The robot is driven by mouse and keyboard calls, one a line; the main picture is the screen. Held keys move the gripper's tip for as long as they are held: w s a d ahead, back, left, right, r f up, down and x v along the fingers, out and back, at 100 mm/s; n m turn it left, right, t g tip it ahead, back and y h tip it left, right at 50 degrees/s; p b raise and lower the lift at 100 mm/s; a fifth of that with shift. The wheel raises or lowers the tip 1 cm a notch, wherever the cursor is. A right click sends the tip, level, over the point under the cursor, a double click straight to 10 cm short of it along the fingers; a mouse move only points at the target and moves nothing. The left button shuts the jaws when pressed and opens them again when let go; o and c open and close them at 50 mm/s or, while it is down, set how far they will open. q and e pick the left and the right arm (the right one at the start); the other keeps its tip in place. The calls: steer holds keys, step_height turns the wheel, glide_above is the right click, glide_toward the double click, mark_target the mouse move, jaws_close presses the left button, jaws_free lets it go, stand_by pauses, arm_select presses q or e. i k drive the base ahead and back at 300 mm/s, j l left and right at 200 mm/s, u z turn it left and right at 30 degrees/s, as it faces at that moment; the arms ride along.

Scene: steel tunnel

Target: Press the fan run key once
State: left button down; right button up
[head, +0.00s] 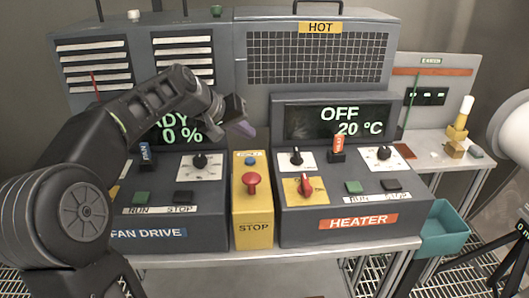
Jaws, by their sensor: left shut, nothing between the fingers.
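The fan drive box (200,228) stands on the left of the bench, with a blue FAN DRIVE label. Its green run key (142,197) is above the word RUN, and a black stop key (183,197) is to its right. The fan display (186,134) is partly hidden by my arm; "ADY" and "0 %" show. My left gripper (244,130) is shut and empty, in front of the right end of the fan display, above and right of the run key and apart from it. My right gripper is not in view.
A yellow box with a red stop button (251,180) stands between the fan drive and the heater box (300,229). The heater has its own green key (353,187), and its display reads OFF, 20 °C. A teal bin (445,238) is at the right.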

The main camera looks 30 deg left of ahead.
mark_target(143, 197)
steer(key=k, duration=1)
